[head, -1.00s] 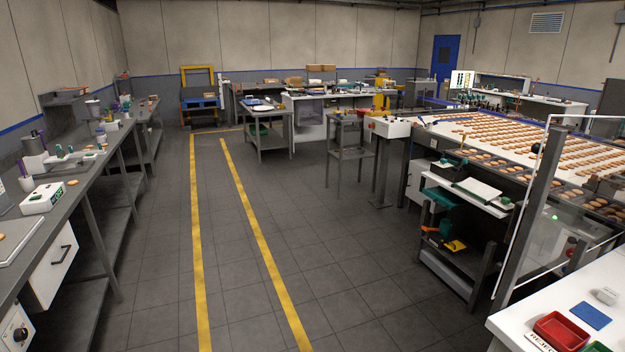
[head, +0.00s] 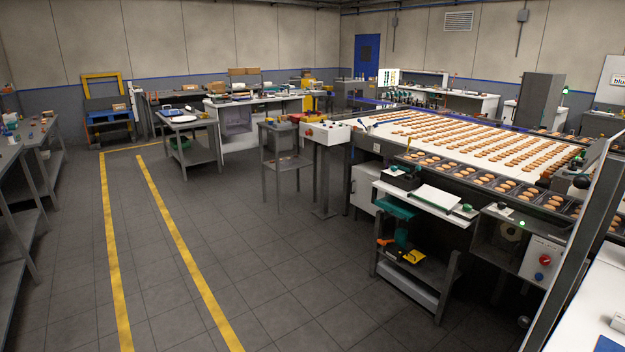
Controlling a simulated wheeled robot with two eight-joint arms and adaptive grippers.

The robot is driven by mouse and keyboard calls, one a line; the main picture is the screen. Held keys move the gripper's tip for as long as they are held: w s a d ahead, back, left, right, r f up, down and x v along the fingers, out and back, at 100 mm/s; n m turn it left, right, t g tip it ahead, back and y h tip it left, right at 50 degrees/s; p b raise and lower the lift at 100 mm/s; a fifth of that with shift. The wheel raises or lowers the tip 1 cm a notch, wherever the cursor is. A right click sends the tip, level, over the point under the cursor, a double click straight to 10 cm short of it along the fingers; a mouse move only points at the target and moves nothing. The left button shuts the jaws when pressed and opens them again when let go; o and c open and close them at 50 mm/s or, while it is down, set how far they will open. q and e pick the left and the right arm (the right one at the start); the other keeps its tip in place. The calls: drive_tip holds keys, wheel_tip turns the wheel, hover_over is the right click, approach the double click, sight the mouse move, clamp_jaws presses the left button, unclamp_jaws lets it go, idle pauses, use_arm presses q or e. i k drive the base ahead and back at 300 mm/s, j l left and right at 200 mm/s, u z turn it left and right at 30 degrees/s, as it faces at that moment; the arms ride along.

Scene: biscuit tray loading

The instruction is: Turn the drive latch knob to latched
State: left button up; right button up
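Neither of my grippers is in view. I cannot tell for sure which control is the drive latch knob. A white panel (head: 531,266) on the right front of the biscuit machine carries a red knob (head: 544,260) and a blue knob or button (head: 540,276). Next to it is a dark recess (head: 497,252) with a pale round part inside and a lit green lamp (head: 522,223) above. A white control box (head: 325,131) with a red button stands at the machine's far left corner. Any labels or latch positions are too small to read.
The biscuit conveyor (head: 470,124) fills the right side. A dark trolley (head: 285,155) stands further back. The floor (head: 190,240) with yellow lines is clear.

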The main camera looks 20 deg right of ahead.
sight(545, 259)
drive_tip(key=i+z, duration=0.25)
drive_tip(key=z, duration=0.2)
drive_tip(key=i+z, duration=0.25)
drive_tip(key=z, duration=0.2)
drive_tip(key=i+j+z, duration=0.2)
drive_tip(key=z, duration=0.25)
drive_tip(key=i+j+z, duration=0.2)
drive_tip(key=z, duration=0.25)
drive_tip(key=i+j+z, duration=0.3)
drive_tip(key=z, duration=0.2)
drive_tip(key=i+j, duration=0.1)
drive_tip(key=i, duration=0.6)
drive_tip(key=i+j, duration=0.1)
drive_tip(key=i, duration=0.6)
